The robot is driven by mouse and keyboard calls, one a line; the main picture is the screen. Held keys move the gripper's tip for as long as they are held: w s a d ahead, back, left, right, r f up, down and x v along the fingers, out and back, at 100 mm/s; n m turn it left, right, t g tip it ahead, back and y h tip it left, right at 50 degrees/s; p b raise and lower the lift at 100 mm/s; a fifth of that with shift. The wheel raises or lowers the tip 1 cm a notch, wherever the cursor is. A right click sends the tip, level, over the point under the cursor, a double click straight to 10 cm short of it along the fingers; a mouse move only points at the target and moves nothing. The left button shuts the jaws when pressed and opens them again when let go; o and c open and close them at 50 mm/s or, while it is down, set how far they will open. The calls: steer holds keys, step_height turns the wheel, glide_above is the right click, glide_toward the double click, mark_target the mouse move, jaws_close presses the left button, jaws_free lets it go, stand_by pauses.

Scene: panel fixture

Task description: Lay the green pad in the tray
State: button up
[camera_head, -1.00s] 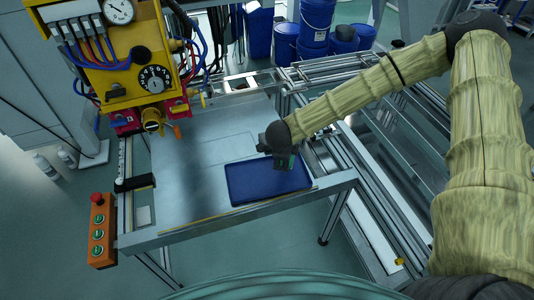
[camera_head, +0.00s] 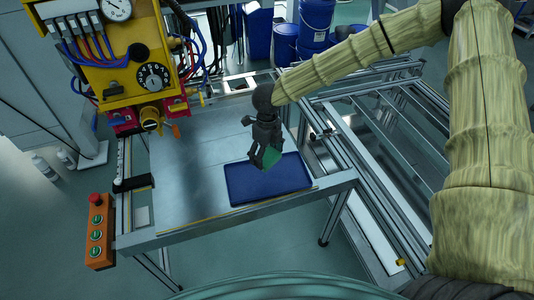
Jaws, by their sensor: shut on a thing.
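The green pad (camera_head: 271,156) is held in the fingertips of my gripper (camera_head: 264,159), which is shut on it. Part of the pad is hidden behind the fingers. The blue tray (camera_head: 261,191) lies flat on the grey work table near its front right edge. In the picture, the pad overlaps the tray's back part. I cannot tell how high it is above the tray. The tray's visible floor is bare.
The grey table top (camera_head: 190,170) is clear to the left of the tray. A yellow panel fixture (camera_head: 122,60) with a dial and hoses stands at the back left. An orange button box (camera_head: 99,231) is at the table's front left corner. Metal rails (camera_head: 385,170) run on the right.

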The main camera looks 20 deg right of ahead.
steer(key=shift+f+b, duration=3.35)
steer(key=shift+b, duration=0.05)
steer(key=o, duration=0.9)
steer(key=r, duration=1.2)
steer(key=shift+d, duration=0.2)
